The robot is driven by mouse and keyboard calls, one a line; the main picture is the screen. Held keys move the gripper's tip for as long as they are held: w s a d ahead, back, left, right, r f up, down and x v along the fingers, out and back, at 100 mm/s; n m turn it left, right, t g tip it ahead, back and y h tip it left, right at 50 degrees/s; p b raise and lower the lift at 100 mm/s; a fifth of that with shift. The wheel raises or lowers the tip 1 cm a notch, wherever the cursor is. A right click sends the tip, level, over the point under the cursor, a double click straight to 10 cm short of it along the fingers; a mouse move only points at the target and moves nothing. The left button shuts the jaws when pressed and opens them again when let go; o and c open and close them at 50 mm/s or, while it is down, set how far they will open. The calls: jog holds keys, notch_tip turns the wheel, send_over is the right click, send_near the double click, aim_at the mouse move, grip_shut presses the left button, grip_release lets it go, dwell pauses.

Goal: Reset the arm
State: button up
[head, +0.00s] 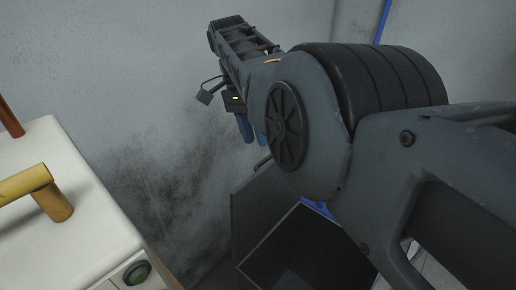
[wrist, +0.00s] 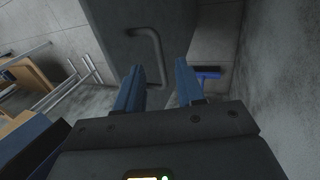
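My arm reaches across the right half of the head view and points up and to the left. My gripper (wrist: 158,88) shows in the wrist view as two blue fingers standing apart with nothing between them. In the head view the gripper (head: 246,128) is partly hidden by my own arm, with only bits of blue finger showing below the wrist. The gripper is held in the air, clear of the white cabinet.
A dark panel (head: 310,250) is below my arm. The wrist view shows a grey door (wrist: 125,45) with a bent handle (wrist: 158,55) and metal rails (wrist: 70,88).

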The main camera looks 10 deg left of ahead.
jog(key=shift+a+r, duration=0.15)
jog(key=shift+r, duration=0.25)
jog(key=shift+r, duration=0.1)
